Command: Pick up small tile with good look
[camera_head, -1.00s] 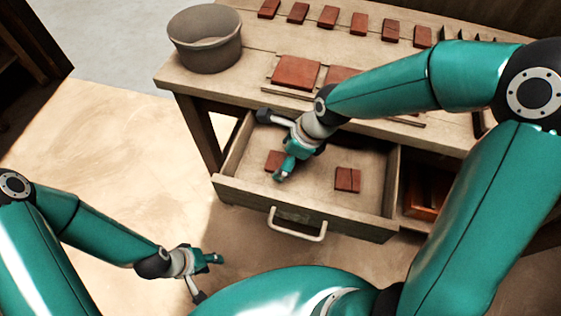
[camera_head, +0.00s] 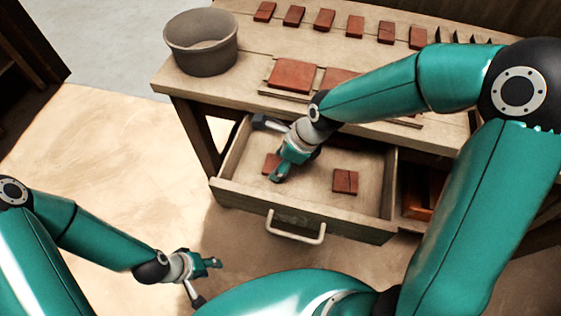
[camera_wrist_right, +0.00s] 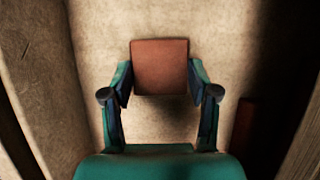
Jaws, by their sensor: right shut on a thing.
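A small plain red-brown tile (camera_head: 269,163) lies in the left part of the open drawer (camera_head: 228,188), partly hidden by my right gripper (camera_head: 277,177). In the right wrist view this tile (camera_wrist_right: 160,66) looks even and unmarked, with the fingers of my right gripper (camera_wrist_right: 160,92) shut on its two sides. A second small tile (camera_head: 345,181) lies to the right in the drawer, with a dark crack line across it. My left gripper (camera_head: 214,262) hangs over the floor, away from the drawer; its finger gap is too small to make out.
Several small tiles (camera_head: 325,20) stand in a row along the back of the workbench (camera_head: 190,85). Two larger tiles (camera_head: 292,76) lie nearer the front edge. A grey bucket (camera_head: 201,42) stands at the left corner. The drawer walls surround my right gripper.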

